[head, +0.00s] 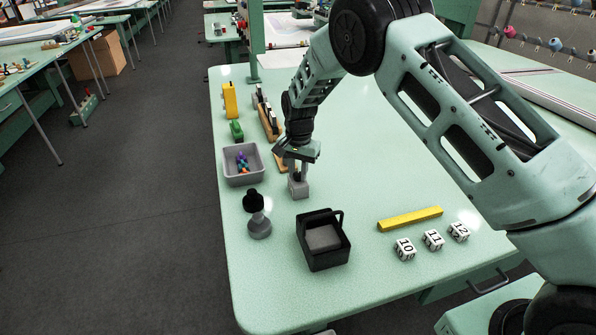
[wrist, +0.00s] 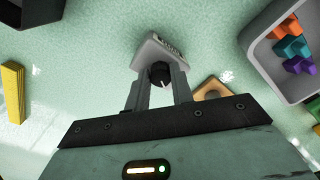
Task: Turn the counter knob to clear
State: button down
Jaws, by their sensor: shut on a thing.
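The counter (head: 299,189) is a small light grey box standing on the green table. It also shows in the wrist view (wrist: 160,47), with a row of dark marks on one face. Its black round knob (wrist: 160,74) carries a pale pointer line and sits between my fingertips. My gripper (wrist: 158,80) is shut on the knob, and it shows over the counter in the head view (head: 297,168). The marks on the counter are too small to read, so the knob's setting cannot be told.
A grey bin (head: 243,179) with coloured pieces stands left of the counter. A black basket (head: 323,260), a grey and black stamp-like object (head: 259,226), a yellow bar (head: 410,219) and numbered cubes (head: 432,240) stand nearer. A wooden rack (head: 268,122) lies behind. The table's middle is clear.

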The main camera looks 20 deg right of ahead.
aim_at(299, 174)
jog(key=c, duration=1.2)
grip_release()
notch_tip(299, 174, up, 18)
jog(key=b, duration=0.2)
jog(key=shift+f, duration=0.25)
jog(key=shift+s+d, duration=0.1)
jog(key=s+a+r+n, duration=0.1)
jog(key=s+a+n, duration=0.2)
jog(key=s, duration=0.4)
jog(key=s+a+r+n+y, duration=0.1)
jog(key=s+a+n, duration=0.15)
jog(key=s, duration=0.45)
jog(key=s+a+r+n, duration=0.1)
jog(key=s+a+n, duration=0.1)
jog(key=s+a, duration=0.35)
jog(key=s+d+f+n, duration=0.2)
jog(key=s+n, duration=0.2)
jog(key=s, duration=0.7)
jog(key=s+d+f+n, duration=0.1)
jog(key=s+n, duration=0.3)
jog(key=s, duration=0.7)
jog(key=shift+s+d+f+h, duration=0.3)
jog(key=shift+s+d+f, duration=0.1)
jog(key=shift+d, duration=0.5)
